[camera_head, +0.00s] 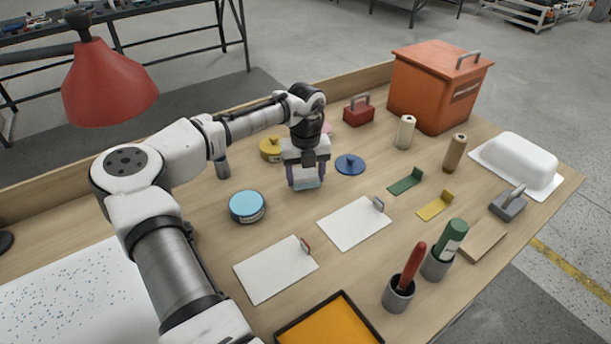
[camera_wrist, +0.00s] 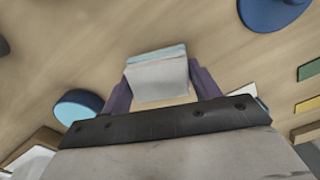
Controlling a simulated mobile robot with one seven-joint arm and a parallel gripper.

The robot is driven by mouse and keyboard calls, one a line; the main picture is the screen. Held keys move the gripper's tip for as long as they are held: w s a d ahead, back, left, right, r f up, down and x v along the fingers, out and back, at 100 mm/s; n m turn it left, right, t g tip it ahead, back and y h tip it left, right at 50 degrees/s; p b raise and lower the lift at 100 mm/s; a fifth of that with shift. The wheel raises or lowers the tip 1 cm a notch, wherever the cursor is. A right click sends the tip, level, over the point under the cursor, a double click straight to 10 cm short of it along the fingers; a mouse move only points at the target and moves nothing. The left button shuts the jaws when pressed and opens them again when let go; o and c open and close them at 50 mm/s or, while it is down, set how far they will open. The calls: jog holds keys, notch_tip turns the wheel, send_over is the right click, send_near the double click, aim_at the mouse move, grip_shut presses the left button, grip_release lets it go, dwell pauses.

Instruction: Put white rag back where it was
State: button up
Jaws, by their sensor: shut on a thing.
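My gripper (camera_head: 306,174) is over the middle of the workbench, pointing down. In the wrist view its two purple fingers (camera_wrist: 160,88) are shut on a small, block-shaped folded white rag (camera_wrist: 161,82) with a pale blue edge. The rag also shows below the fingers in the head view (camera_head: 307,183). I cannot tell whether it touches the bench top.
A blue-topped tin (camera_head: 247,206) and a blue lid (camera_head: 350,164) stand close by. A yellow lid (camera_head: 270,149) is behind. White sheets (camera_head: 354,223) lie in front. An orange box (camera_head: 437,85) stands at the back right. Bare wood (camera_head: 285,215) lies between them.

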aim_at(305, 173)
jog(key=shift+f, duration=0.55)
jog(key=o, duration=1)
jog(key=shift+f, duration=0.15)
notch_tip(305, 173, up, 12)
jog(key=shift+r+b, duration=0.2)
jog(key=shift+b, duration=0.4)
